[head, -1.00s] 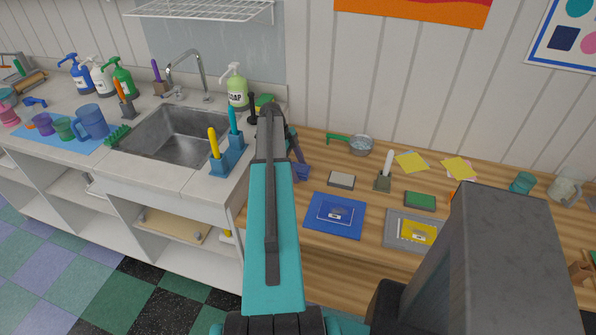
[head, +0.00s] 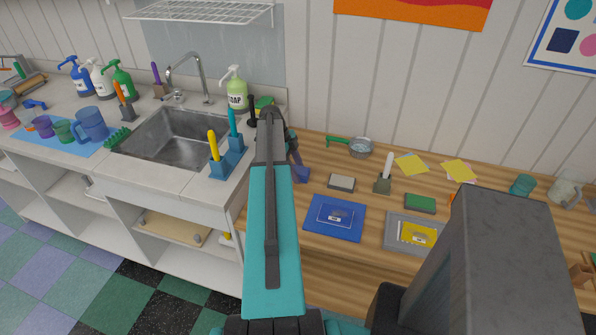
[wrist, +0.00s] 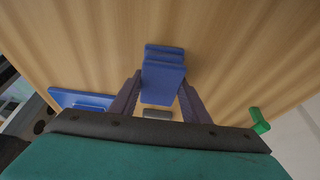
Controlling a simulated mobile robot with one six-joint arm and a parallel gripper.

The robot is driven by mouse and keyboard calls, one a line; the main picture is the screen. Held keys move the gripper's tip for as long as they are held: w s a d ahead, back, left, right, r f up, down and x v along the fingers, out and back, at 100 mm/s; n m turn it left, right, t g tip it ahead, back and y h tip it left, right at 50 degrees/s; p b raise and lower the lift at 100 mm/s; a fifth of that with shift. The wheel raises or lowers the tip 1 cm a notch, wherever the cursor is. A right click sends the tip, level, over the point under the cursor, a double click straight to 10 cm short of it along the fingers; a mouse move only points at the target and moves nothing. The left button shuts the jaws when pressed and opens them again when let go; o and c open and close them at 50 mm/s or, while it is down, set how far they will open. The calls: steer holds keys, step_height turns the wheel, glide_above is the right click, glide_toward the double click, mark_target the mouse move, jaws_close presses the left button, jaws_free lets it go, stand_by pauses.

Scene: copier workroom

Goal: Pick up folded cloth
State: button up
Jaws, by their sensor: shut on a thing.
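The folded cloth (wrist: 163,72) is blue and sits between the two fingers of my gripper (wrist: 160,88) in the wrist view. My gripper is shut on it. In the head view a small part of the blue cloth (head: 301,174) shows just right of my arm. There the gripper is mostly hidden behind the arm. The wood counter lies behind the cloth in the wrist view; I cannot tell whether the cloth touches it.
On the wood counter are a blue mat (head: 335,232), a grey block (head: 341,183), a green sponge (head: 420,203), a brush in a holder (head: 383,183) and a strainer (head: 360,147). The sink (head: 178,136) is at left, with a blue holder (head: 226,163) at its right.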

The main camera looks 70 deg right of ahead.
mark_target(297, 170)
steer(key=shift+r, duration=0.2)
steer(key=shift+r+b, duration=1.3)
steer(key=shift+r, duration=3.6)
steer(key=o, duration=0.4)
steer(key=c, duration=0.3)
steer(key=shift+f, duration=0.2)
steer(key=shift+f+b, duration=2.55)
steer(key=shift+f, duration=2.45)
steer(key=o, duration=1)
